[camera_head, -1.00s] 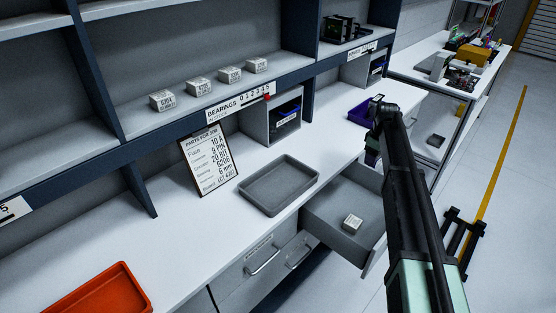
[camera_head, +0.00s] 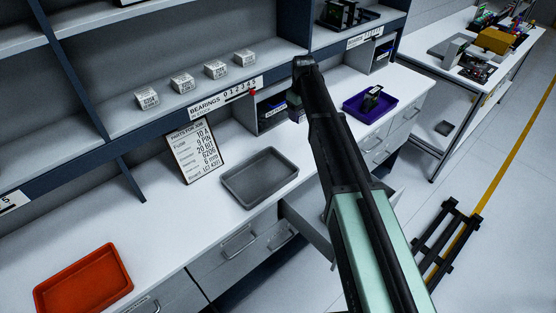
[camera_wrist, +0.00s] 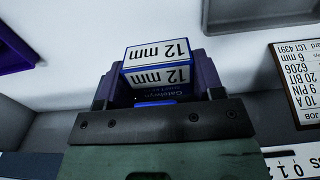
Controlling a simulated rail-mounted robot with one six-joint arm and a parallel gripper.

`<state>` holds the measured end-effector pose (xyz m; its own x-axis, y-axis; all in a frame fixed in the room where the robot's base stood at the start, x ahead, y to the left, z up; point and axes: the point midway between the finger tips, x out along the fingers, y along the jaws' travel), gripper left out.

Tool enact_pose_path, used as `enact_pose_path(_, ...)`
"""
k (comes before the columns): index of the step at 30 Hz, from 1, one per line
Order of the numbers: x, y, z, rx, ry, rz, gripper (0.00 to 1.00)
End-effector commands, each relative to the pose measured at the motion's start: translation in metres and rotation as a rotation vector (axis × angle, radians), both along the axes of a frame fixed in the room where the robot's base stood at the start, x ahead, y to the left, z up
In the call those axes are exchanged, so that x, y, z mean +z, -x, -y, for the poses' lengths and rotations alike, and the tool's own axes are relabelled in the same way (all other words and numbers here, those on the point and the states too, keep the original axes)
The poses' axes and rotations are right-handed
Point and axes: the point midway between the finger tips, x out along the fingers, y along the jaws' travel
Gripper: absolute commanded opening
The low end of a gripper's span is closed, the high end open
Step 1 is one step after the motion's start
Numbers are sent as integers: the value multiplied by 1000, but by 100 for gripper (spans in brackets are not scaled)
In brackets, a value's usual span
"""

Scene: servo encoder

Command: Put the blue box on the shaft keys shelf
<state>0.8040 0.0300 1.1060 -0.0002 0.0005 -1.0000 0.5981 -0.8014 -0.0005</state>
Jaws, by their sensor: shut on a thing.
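In the wrist view my gripper (camera_wrist: 157,82) is shut on a blue box (camera_wrist: 158,64) with white labels reading "12 mm", upside down in this view. The box sits between the two dark purple fingers. In the head view my gripper (camera_head: 294,103) is mostly hidden behind my arm, above the bench near a grey cubby (camera_head: 252,114) with blue contents. Whether the held box shows there, I cannot tell. No label reading shaft keys is legible. The shelf label beside the gripper reads "BEARINGS" (camera_head: 225,95); another label farther right (camera_head: 366,38) is too small to read.
A grey tray (camera_head: 260,178) and a parts list board (camera_head: 197,150) are left of my arm. A purple tray (camera_head: 353,107) holding a black part is to the right. An orange tray (camera_head: 84,281) is at front left. An open drawer (camera_head: 308,222) is partly hidden by my arm.

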Motion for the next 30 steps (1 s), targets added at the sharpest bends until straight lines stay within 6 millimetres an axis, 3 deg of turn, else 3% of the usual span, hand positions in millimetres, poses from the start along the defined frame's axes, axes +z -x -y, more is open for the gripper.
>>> enact_pose_path(1, -33, 0, 0, 0, 0, 0, 34)
enact_pose_path(9, -125, 0, 0, 1, 0, 0, 34)
enact_pose_path(12, -136, 0, 0, 1, 0, 0, 34)
enact_pose_path(17, -135, 0, 0, 1, 0, 0, 34)
enact_pose_path(24, -179, 0, 0, 2, 0, 0, 34)
enact_pose_path(30, -173, 0, 0, 2, 0, 0, 33)
